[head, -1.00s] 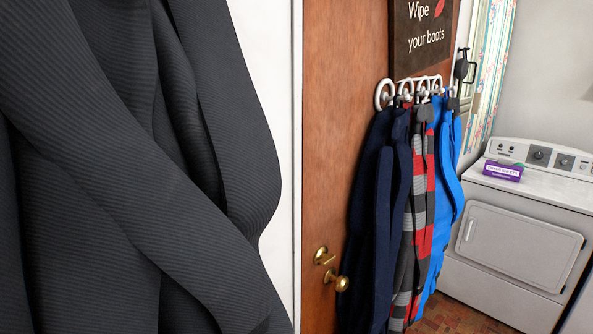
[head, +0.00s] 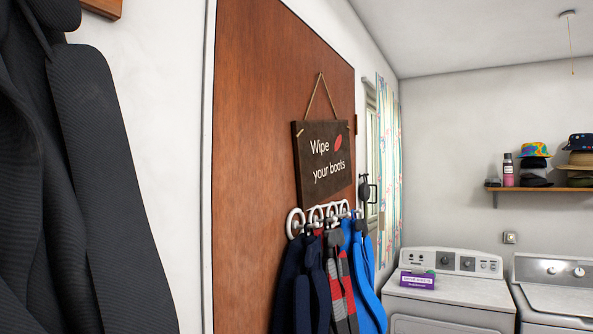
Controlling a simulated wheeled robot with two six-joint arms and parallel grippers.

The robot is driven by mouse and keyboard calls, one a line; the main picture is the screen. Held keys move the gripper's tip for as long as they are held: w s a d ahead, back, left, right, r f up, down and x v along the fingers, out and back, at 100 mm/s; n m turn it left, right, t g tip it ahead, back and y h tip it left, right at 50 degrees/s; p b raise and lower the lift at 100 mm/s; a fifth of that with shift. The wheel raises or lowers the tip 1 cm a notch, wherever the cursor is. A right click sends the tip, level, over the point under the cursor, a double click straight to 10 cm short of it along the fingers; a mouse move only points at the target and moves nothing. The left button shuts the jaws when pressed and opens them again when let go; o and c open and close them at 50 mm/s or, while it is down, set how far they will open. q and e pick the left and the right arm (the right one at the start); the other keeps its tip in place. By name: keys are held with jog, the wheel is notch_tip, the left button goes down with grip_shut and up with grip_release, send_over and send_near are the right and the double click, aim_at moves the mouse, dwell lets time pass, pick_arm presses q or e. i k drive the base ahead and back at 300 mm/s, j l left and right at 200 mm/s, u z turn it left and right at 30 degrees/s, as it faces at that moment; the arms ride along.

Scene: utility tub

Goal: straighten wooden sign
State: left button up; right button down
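The wooden sign (head: 324,163) hangs on the brown door (head: 255,130) by a cord (head: 320,98) that rises to a point above it. It is a dark board with white words reading "Wipe your boots" and a red leaf shape. Seen at an angle, its exact tilt is hard to judge. Its lower edge is just above a white hook rack (head: 318,214). Neither of my grippers is in view.
Dark blue, striped and bright blue coats (head: 362,270) hang from the rack below the sign. A dark coat (head: 90,190) fills the near left. Two white machines stand at the right, one bearing a purple box (head: 417,281). A shelf (head: 540,188) holds hats.

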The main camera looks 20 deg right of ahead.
aim_at(321, 147)
jog(key=i+l+u, duration=0.1)
jog(key=l, duration=0.3)
jog(key=i+l+u, duration=0.1)
jog(key=l, duration=0.3)
jog(key=i+l+u, duration=0.1)
jog(key=l, duration=0.3)
jog(key=i+l+u, duration=0.1)
jog(key=i+l, duration=0.15)
jog(key=l, duration=0.15)
